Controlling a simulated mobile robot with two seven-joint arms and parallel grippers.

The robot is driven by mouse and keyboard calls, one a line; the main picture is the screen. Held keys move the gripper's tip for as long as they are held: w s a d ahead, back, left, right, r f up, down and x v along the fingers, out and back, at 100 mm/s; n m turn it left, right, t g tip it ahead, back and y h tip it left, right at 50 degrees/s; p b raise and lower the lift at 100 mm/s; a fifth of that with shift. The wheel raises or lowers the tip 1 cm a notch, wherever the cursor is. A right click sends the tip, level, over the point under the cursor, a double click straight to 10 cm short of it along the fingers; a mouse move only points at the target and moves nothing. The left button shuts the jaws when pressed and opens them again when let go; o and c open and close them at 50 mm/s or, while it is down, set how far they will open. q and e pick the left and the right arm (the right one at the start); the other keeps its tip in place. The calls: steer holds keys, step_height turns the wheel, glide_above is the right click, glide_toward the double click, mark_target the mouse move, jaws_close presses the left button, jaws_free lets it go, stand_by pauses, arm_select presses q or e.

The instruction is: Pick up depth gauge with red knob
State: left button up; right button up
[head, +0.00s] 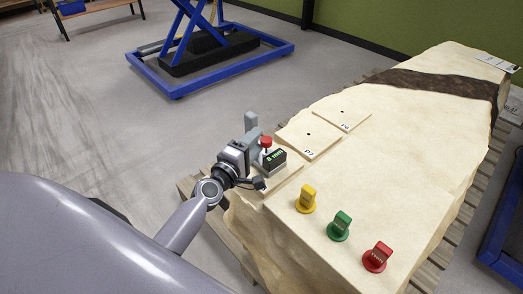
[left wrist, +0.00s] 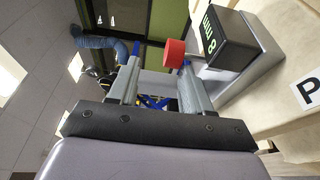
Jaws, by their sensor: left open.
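The depth gauge (head: 275,161) has a black display reading "8 mm" and a red knob (head: 266,141). It stands at the near left end of the pale stone block (head: 390,130). My left gripper (head: 258,140) is open right beside the gauge, on its left. In the left wrist view the red knob (left wrist: 174,53) shows close to the tips of my open gripper (left wrist: 160,62), nearer the right finger. The gauge body (left wrist: 220,42) lies just right of that finger. I cannot tell whether finger and knob touch. My right gripper is not in view.
Two flat plates with holes (head: 308,138) (head: 342,112) lie beyond the gauge. A wooden pallet (head: 455,235) is underneath. A blue lift frame (head: 205,65) stands behind on open floor.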

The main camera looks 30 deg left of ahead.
arm_select(q)
steer(key=w, duration=0.4)
steer(key=shift+d, duration=0.25)
jaws_close()
stand_by(1.1)
